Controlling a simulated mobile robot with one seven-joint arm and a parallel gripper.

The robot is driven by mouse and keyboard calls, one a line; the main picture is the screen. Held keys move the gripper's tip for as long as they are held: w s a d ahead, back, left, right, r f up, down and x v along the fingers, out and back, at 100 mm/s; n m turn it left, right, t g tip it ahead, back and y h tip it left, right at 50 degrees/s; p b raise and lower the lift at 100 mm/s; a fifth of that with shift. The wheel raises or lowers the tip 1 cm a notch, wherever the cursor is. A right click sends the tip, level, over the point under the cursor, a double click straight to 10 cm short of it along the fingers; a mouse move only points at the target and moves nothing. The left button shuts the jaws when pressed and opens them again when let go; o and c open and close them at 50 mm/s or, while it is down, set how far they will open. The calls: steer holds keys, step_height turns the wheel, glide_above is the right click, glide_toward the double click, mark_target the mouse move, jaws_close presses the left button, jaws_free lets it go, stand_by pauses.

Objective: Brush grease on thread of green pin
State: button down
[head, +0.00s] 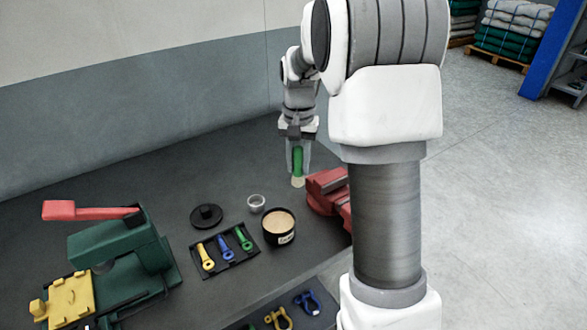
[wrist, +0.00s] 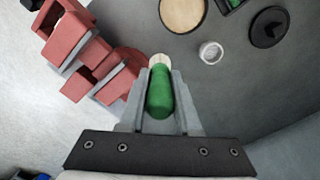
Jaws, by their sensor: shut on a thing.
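My gripper (head: 298,163) is shut on the green handle of a brush (head: 297,152). The brush points down, its pale bristles at the lower end, above the bench beside the red vise. In the wrist view the brush (wrist: 160,92) lies between the fingers of my gripper (wrist: 160,80). The green pin (head: 243,238) lies at the right end of a dark tray (head: 227,260), beside a blue and a yellow pin. The open grease tin (head: 278,226) stands right of the tray with tan grease in it; it also shows in the wrist view (wrist: 183,14).
A red vise (head: 325,190) stands right of the brush. A small metal cup (head: 256,203) and a black lid (head: 207,216) sit near the tin. A green machine (head: 120,250) stands at left. Shackles (head: 306,302) lie at the front.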

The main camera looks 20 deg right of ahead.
steer(key=shift+a, duration=0.1)
steer(key=s+a+p, duration=0.2)
steer(key=s+a, duration=0.3)
steer(key=a, duration=0.2)
steer(key=shift+w+d+f+b, duration=0.1)
steer(key=shift+f+b, duration=2.1)
steer(key=shift+f, duration=0.85)
steer(key=shift+f+b, duration=0.3)
steer(key=shift+f, duration=0.3)
steer(key=shift+r, duration=0.1)
step_height(320, 180, up, 7)
steer(key=p, duration=0.5)
steer(key=shift+p, duration=0.3)
